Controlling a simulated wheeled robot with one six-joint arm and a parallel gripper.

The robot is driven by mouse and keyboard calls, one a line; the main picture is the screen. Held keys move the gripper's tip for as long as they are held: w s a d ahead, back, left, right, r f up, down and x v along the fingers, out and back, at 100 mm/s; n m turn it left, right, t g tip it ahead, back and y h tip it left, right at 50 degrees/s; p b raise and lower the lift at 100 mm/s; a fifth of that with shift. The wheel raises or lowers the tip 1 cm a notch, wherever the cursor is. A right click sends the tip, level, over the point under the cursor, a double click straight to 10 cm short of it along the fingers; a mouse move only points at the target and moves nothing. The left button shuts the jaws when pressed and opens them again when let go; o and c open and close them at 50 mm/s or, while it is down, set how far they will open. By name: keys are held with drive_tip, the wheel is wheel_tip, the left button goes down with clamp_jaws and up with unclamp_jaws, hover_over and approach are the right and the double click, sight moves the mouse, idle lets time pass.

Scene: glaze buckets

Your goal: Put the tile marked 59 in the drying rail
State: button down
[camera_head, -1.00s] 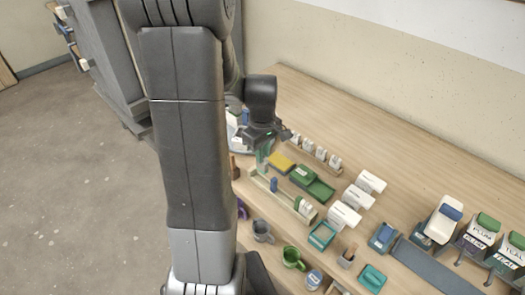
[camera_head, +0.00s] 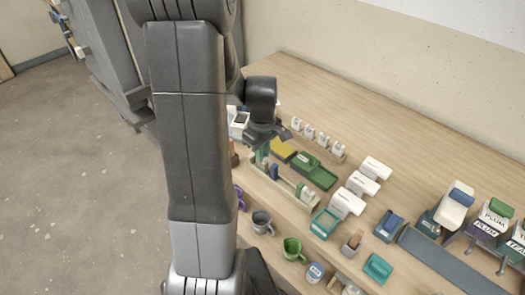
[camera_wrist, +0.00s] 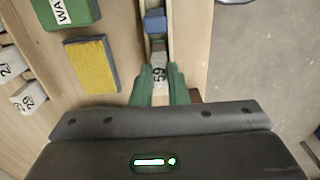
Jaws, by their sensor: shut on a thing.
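My gripper (camera_wrist: 159,88) has its green fingers shut on a pale tile marked 59 (camera_wrist: 159,72). The drying rail (camera_wrist: 174,32) is a light wooden rail with a long slot, and the tile is in line with the slot, at its near part. Whether the tile sits down in the slot or just above it I cannot tell. A blue piece (camera_wrist: 155,22) stands in the slot just beyond the tile. In the head view my gripper (camera_head: 262,154) is over the far left end of the drying rail (camera_head: 288,196); the tile is not clearly visible there.
Mugs, including a green one (camera_head: 292,249), stand in front, and white containers (camera_head: 347,203) to the right.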

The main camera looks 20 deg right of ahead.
drive_tip(key=shift+f, duration=0.3)
idle(0.5)
drive_tip(key=c, duration=1.3)
unclamp_jaws()
drive_tip(key=shift+c, duration=0.2)
wheel_tip(320, 180, up, 7)
drive_tip(key=p, duration=0.5)
drive_tip(key=shift+r, duration=0.1)
drive_tip(key=shift+s, duration=0.1)
